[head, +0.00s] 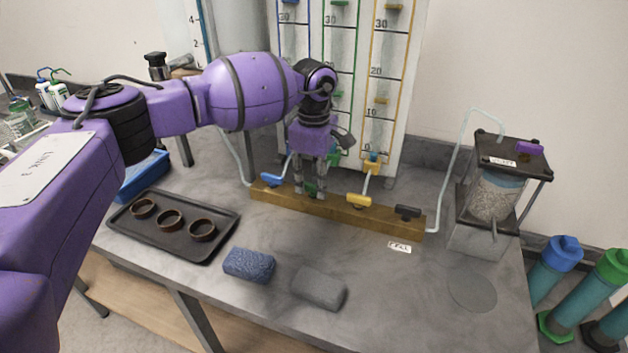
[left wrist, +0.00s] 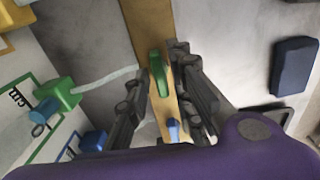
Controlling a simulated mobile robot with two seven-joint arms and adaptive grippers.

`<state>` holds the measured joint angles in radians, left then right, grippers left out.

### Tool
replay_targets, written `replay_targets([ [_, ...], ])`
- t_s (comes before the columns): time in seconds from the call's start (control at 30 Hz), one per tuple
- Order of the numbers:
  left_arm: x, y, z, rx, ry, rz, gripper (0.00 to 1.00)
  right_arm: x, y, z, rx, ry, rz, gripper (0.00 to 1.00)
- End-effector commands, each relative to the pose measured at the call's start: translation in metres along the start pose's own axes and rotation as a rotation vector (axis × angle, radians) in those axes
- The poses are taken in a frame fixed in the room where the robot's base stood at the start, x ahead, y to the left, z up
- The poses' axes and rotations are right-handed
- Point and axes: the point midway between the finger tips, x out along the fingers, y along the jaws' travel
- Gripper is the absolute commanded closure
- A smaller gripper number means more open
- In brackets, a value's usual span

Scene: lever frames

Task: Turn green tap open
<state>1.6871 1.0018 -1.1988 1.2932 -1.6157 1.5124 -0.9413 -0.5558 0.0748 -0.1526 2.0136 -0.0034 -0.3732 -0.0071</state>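The green tap (head: 311,188) is on the wooden manifold bar (head: 277,197), mostly hidden by my left gripper in the head view. In the left wrist view its green handle (left wrist: 157,72) lies lengthwise along the bar, between the two fingers. My left gripper (head: 310,192) points down over the bar. Its fingers (left wrist: 163,66) are apart, one on each side of the handle, with visible gaps. The blue tap (head: 271,179) is left of it on the bar, and the yellow tap (head: 358,200) right of it. My right gripper is not in view.
A black tap (head: 407,211) is at the bar's right end. Measuring columns (head: 339,70) stand behind the bar. A dark tray (head: 175,245) with brown rings, a blue sponge (head: 249,264) and a grey block (head: 319,288) lie in front. A clear-walled apparatus (head: 492,195) stands at right.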

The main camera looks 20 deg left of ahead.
Motion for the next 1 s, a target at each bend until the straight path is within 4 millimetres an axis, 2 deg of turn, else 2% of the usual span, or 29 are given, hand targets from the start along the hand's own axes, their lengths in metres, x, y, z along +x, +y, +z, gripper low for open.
replay_targets([
  [0.03, 0.000, 0.000, 0.000, 0.000, 0.000, 0.000, 0.89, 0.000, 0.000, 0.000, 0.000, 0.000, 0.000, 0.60],
  [0.1, 0.000, 0.000, 0.000, 0.000, 0.000, 0.000, 0.99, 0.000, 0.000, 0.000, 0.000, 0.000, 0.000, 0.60],
  [0.13, 0.000, 0.000, 0.000, 0.000, 0.000, 0.000, 1.00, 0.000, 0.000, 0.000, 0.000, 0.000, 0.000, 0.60],
  [0.57, -0.002, 0.000, 0.001, -0.045, 0.000, 0.001, 1.00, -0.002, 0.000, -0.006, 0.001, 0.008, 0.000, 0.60],
  [0.77, -0.004, 0.000, 0.000, -0.161, 0.001, 0.003, 1.00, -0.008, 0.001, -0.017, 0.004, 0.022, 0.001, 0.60],
  [1.0, -0.006, 0.000, 0.001, -0.374, 0.000, 0.003, 1.00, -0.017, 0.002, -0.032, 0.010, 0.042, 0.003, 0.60],
])
